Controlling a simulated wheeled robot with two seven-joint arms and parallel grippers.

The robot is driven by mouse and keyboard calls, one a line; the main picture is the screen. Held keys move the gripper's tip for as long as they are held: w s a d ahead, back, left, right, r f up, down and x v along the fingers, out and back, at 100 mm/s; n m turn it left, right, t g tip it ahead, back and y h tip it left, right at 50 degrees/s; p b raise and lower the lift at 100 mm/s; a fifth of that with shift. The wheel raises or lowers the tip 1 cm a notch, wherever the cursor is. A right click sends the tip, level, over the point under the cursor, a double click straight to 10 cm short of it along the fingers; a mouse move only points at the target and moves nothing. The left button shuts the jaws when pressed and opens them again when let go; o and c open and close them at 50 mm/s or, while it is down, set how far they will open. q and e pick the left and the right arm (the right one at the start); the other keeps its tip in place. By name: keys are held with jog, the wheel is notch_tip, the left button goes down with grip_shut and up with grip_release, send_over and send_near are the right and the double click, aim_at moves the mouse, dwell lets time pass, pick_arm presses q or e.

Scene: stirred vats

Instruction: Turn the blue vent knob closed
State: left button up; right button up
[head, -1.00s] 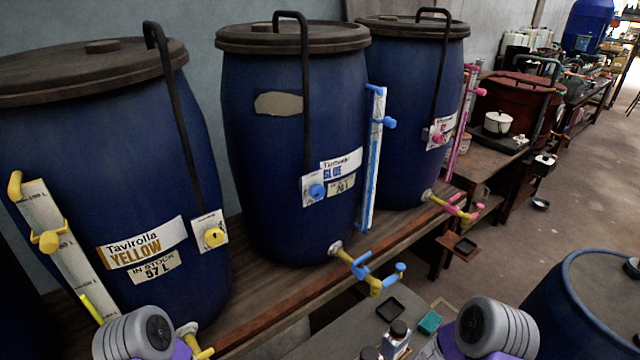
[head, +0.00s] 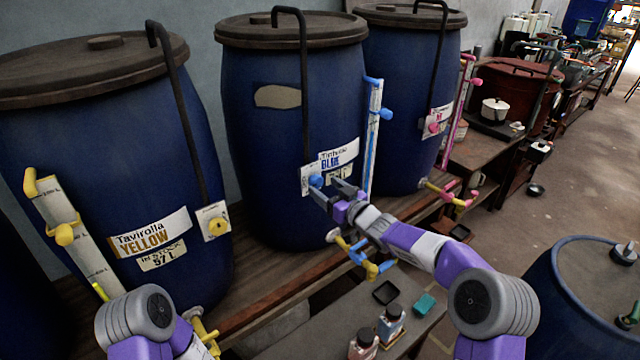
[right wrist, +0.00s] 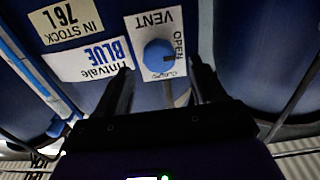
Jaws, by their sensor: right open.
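The blue vent knob (head: 316,181) sits on a white plate on the front of the middle drum (head: 262,150), the one labelled BLUE. In the right wrist view the round knob (right wrist: 158,56) shows upside down, with a dark mark toward its right side, near the word OPEN. My right gripper (head: 331,187) is open in front of the knob. In the right wrist view its fingers (right wrist: 160,68) stand either side of the knob, with gaps. I cannot tell how far the tips are from the plate. My left gripper is out of view; only my left arm shows.
Yellow (head: 64,234) and blue (head: 386,114) gauge fittings stick out from the drums. A blue tap (head: 370,268) projects below my right arm. Bottles (head: 391,324) and a black tray (head: 386,292) stand on a low table. Another blue drum (head: 570,300) is at right.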

aim_at(318, 182)
jog(key=shift+x, duration=1.7)
